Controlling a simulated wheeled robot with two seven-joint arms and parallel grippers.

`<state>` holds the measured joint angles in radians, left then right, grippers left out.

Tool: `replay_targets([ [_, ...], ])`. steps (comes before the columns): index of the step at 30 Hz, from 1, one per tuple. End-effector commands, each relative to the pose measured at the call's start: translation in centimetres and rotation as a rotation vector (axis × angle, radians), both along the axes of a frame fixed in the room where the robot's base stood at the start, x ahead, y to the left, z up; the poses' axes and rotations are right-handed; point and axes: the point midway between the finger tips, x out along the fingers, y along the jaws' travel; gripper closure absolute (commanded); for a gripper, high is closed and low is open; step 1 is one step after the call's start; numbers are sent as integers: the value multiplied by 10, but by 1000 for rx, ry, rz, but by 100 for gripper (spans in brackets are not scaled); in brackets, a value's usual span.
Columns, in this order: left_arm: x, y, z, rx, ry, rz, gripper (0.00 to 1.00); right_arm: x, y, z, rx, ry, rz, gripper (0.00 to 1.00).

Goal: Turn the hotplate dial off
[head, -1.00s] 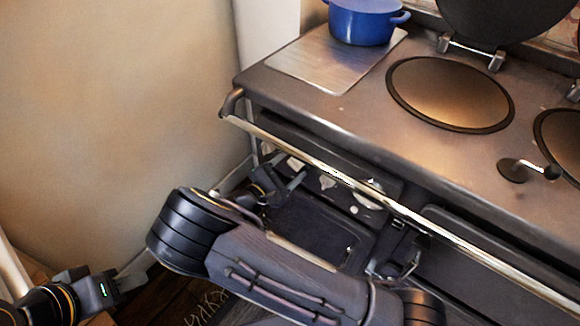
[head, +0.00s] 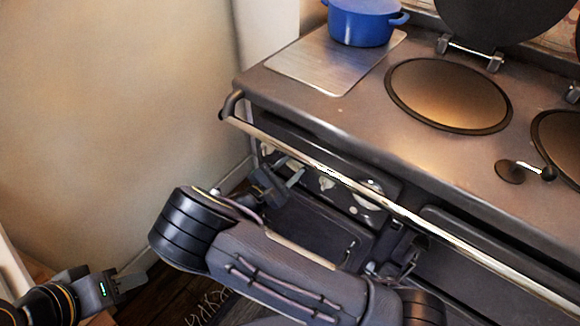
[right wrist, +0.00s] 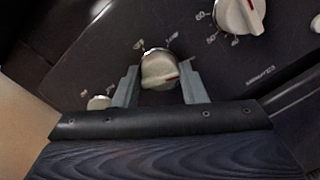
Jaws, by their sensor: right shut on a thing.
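In the right wrist view a pale round dial (right wrist: 158,68) with a red mark sits on the dark control panel. The red mark lies toward its right side. My right gripper (right wrist: 160,88) is shut on this dial, one grey finger on each side. In the head view my right gripper (head: 294,178) is at the stove's front panel, below the rail, and the gripped dial is hard to make out there. My left gripper (head: 121,283) is low at the left, away from the stove; its jaw opening is unclear.
A larger dial with numbers (right wrist: 240,14) is at the upper right of the panel, and a small knob (right wrist: 99,103) at the left. A metal rail (head: 335,172) runs across the stove front above my gripper. A blue pot (head: 360,24) stands on the stove top.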

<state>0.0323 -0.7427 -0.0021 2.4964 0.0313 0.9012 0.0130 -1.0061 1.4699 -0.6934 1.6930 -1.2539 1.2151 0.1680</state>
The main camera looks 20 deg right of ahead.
Motion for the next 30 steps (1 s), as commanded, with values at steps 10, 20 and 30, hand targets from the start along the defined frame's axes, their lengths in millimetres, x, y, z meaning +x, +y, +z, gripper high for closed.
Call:
replay_targets([
  [10,0,0,17,0,0,0,64,1,1,3,-189,240,3,85],
  [20,0,0,30,0,0,0,64,2,1,2,-383,488,3,85],
  [30,0,0,41,0,0,0,64,2,2,1,-582,741,5,85],
])
